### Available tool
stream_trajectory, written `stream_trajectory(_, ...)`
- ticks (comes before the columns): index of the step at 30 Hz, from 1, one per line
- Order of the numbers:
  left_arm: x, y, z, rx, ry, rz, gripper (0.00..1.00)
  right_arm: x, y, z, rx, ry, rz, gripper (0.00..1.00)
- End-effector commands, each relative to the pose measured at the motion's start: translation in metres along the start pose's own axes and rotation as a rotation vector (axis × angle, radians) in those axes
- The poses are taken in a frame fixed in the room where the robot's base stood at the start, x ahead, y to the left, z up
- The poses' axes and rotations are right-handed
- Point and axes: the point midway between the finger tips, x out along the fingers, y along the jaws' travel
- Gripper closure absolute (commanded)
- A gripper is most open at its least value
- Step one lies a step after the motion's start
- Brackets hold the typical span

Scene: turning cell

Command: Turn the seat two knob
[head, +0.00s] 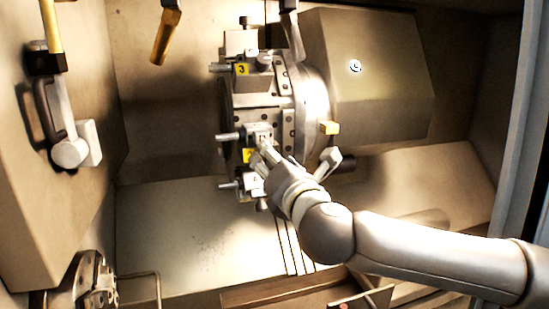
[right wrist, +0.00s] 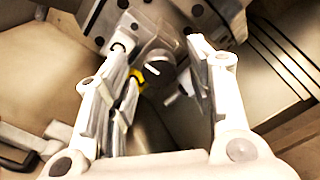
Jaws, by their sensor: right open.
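The round turret (head: 309,95) carries tool seats along its left side. A yellow plate marked 3 (head: 241,69) shows on the upper seat. A second yellow plate (head: 247,155) sits lower, partly covered by my right gripper; its number is not readable. My right gripper (head: 296,160) is open in front of this lower seat. In the right wrist view, a dark round knob-like part (right wrist: 158,82) lies between the spread fingers (right wrist: 156,65), with a gap visible on its right; contact on the left is unclear. My left gripper is not in view.
A large sloped housing (head: 375,75) stands right of the turret. A chuck (head: 95,280) is at the lower left, beside a bent rod (head: 145,275). A grey handle-like fixture (head: 70,140) is on the left wall. A yellow-tipped part (head: 167,37) hangs above.

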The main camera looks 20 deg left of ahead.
Motion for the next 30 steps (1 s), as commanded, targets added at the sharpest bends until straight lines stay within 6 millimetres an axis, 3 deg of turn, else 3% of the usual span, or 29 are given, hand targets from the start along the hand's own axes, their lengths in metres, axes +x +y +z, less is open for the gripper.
stream_trajectory(8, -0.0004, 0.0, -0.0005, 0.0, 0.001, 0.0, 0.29, 0.0016, -0.0001, -0.0005, 0.001, 0.0, 0.0, 0.51)
stream_trajectory(19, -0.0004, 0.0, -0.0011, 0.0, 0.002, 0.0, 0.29, 0.0014, -0.0002, -0.0002, 0.001, 0.0, 0.0, 0.96)
stream_trajectory(30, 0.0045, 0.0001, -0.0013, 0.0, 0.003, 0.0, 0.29, 0.0014, -0.0011, -0.0015, 0.051, 0.0, 0.0, 0.97)
